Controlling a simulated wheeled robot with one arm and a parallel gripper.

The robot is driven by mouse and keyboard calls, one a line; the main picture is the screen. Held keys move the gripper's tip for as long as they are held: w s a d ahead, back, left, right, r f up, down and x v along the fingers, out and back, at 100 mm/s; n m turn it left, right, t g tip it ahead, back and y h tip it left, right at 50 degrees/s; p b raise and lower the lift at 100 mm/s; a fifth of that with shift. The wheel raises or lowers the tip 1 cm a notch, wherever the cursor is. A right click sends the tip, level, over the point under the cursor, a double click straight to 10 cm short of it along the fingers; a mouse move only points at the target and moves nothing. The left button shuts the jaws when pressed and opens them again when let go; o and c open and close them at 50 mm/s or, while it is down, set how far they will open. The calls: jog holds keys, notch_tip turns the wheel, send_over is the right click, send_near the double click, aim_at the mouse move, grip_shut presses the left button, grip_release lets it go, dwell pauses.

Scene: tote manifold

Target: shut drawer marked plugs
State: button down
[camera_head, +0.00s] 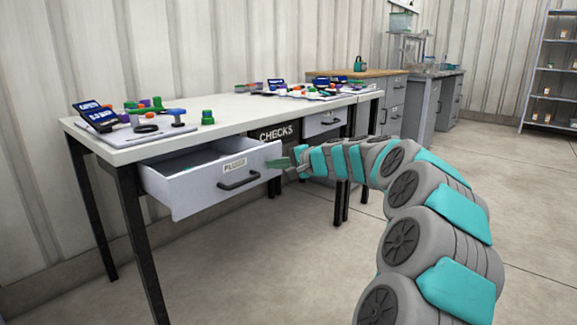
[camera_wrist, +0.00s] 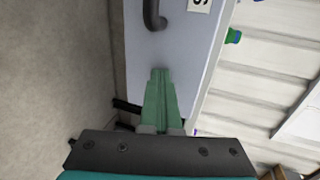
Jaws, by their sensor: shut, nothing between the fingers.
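The drawer marked plugs (camera_head: 222,184) is pulled out from under the white-topped table. Its grey-white front carries a white label (camera_head: 235,165) and a dark bar handle (camera_head: 239,181). My gripper (camera_head: 280,163) is shut and empty at the right end of the drawer front. In the wrist view its green fingers (camera_wrist: 159,75) point at the drawer front (camera_wrist: 182,60), beside the dark handle (camera_wrist: 152,15). I cannot tell whether the fingertips touch the front. Part of the label shows at the top of the wrist view, cut off by the edge.
The white tabletop (camera_head: 222,120) bears several small coloured parts and blue sign boards. A dark CHECKS sign (camera_head: 276,133) hangs below it, and another drawer (camera_head: 322,122) shows farther right. Black table legs (camera_head: 140,240) stand at the left. Floor in front is clear.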

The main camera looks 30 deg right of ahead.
aim_at(266, 150)
jog(key=w+a+p, duration=0.1)
jog(key=w+a, duration=0.1)
jog(key=w, duration=0.3)
jog(key=w+a+p, duration=0.2)
jog(key=w, duration=0.4)
jog(key=w+a+p, duration=0.1)
jog(key=w+a, duration=0.1)
jog(key=w, duration=0.3)
jog(key=shift+w, duration=0.25)
jog(key=shift+w+a, duration=0.1)
jog(key=shift+w, duration=0.1)
jog(key=shift+w+r+p, duration=0.1)
jog(key=shift+r+p, duration=0.1)
jog(key=shift+p, duration=0.1)
jog(key=shift+r, duration=0.1)
jog(key=shift+s, duration=0.2)
jog(key=v, duration=0.4)
jog(key=f+b+v, duration=0.1)
jog(key=v, duration=0.8)
jog(key=shift+s+f, duration=0.15)
jog(key=shift+s, duration=0.3)
